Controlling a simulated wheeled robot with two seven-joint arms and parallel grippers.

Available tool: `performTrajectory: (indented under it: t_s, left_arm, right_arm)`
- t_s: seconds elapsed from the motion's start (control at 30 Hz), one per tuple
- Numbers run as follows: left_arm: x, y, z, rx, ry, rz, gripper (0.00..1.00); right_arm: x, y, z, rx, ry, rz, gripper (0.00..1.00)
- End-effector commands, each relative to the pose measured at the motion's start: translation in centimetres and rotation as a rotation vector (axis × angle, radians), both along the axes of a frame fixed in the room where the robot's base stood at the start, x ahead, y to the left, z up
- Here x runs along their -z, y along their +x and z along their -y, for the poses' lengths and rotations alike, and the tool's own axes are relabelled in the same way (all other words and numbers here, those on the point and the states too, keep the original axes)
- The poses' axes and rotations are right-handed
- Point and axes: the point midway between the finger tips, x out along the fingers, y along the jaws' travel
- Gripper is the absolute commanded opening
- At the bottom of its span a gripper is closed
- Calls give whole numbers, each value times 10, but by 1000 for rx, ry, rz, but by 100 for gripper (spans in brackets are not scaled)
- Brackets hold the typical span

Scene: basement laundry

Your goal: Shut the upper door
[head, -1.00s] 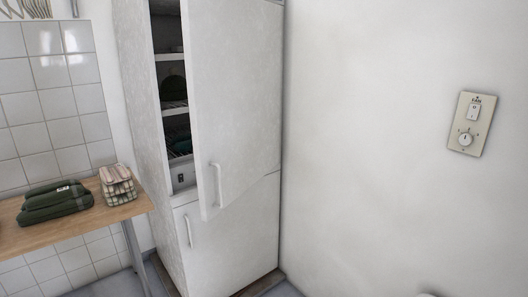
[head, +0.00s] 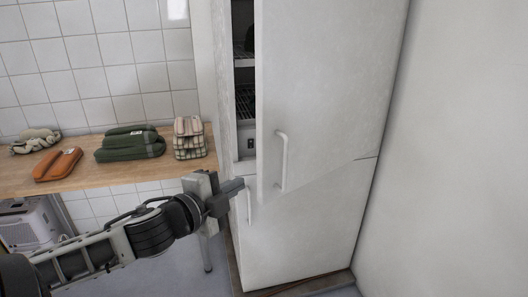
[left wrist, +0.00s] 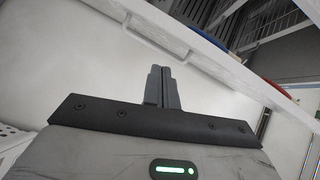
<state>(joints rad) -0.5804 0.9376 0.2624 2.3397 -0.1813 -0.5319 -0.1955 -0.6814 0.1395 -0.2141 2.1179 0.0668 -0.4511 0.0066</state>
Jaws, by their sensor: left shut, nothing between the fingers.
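The upper door (head: 325,95) of the tall white cabinet stands ajar, with a dark gap along its left edge showing shelves inside. Its vertical handle (head: 282,160) is near the lower left of the door. My left gripper (head: 238,186) is shut and empty, just left of the upper door's lower left corner and close to the lower door's handle (head: 249,205). I cannot tell whether it touches the door. In the left wrist view its closed fingers (left wrist: 164,84) point up the picture, near a pale slanted edge. My right gripper is not in view.
The lower door (head: 305,235) is shut. A bare wall (head: 460,150) stands at the right.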

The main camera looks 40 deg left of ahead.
Motion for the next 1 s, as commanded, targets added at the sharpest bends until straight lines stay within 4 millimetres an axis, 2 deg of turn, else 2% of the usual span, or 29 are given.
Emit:
performTrajectory:
  t_s: [0.03, 0.1, 0.23, 0.37, 0.57, 1.0]
  left_arm:
    - [-18, 5, 6, 36, 89, 53, 0]
    - [-41, 8, 13, 67, 173, 106, 0]
    - [-64, 11, 21, 93, 248, 157, 0]
    - [-69, 17, 23, 97, 257, 165, 0]
    - [-69, 36, 23, 93, 260, 165, 0]
    - [-70, 77, 24, 89, 248, 164, 0]
  right_arm:
    - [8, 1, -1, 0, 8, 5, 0]
    - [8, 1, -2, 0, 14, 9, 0]
    - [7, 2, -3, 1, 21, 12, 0]
    - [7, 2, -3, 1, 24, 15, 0]
    - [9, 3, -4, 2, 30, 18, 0]
    - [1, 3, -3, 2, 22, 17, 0]
